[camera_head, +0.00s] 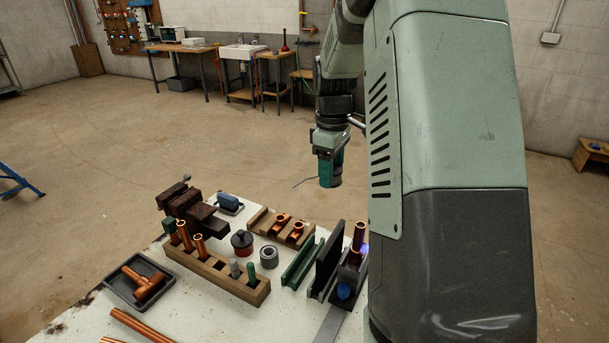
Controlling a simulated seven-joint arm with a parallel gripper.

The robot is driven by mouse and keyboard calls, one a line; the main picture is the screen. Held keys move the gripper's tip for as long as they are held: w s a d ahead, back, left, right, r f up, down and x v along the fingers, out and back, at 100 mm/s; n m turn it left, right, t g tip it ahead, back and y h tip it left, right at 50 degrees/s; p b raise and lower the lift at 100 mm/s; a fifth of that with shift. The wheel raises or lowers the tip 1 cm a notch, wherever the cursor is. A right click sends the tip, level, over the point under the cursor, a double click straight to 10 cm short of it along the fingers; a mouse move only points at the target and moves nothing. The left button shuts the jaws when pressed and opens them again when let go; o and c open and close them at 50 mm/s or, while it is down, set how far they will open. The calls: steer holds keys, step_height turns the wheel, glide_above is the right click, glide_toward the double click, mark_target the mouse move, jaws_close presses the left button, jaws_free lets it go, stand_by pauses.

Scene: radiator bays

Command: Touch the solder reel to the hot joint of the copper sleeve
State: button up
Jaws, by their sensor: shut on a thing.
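My gripper (329,152) hangs in the air above the far side of the bench, pointing down. It is shut on a teal, rounded thing with a thin grey wire curving out to the left, which looks like the solder reel (330,172). An upright copper pipe piece, apparently the copper sleeve (358,238), stands in a dark holder at the bench's right. A blue-violet glow shows beside it, near its lower part. The reel and wire are well above and apart from it. My arm covers the area right of the sleeve, and the fingertips are hard to make out.
A dark upright plate (326,262) and green channel (299,262) stand left of the sleeve. A wooden rack (235,283) holds copper pipes and small tools. A vise (190,208), red-and-black pot (242,243), grey ring (269,257), fittings tray (125,283) and wooden fittings block (268,228) crowd the bench.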

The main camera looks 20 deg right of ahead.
steer(key=d+f+n, duration=0.8)
steer(key=d+f, duration=0.4)
steer(key=d, duration=0.1)
steer(key=shift+f+n, duration=0.3)
steer(key=shift+n, duration=0.1)
steer(key=shift+d, duration=0.1)
steer(key=shift+s+a+f, duration=0.15)
steer(key=shift+s+a, duration=0.05)
steer(key=shift+a, duration=0.1)
steer(key=shift+s+a+f, duration=0.4)
steer(key=shift+s+a, duration=0.25)
stand_by(0.7)
stand_by(2.1)
steer(key=shift+w+d+r, duration=0.6)
steer(key=shift+d+r, duration=0.05)
steer(key=shift+r, duration=0.1)
steer(key=shift+w+d+r, duration=0.6)
steer(key=shift+r, duration=0.15)
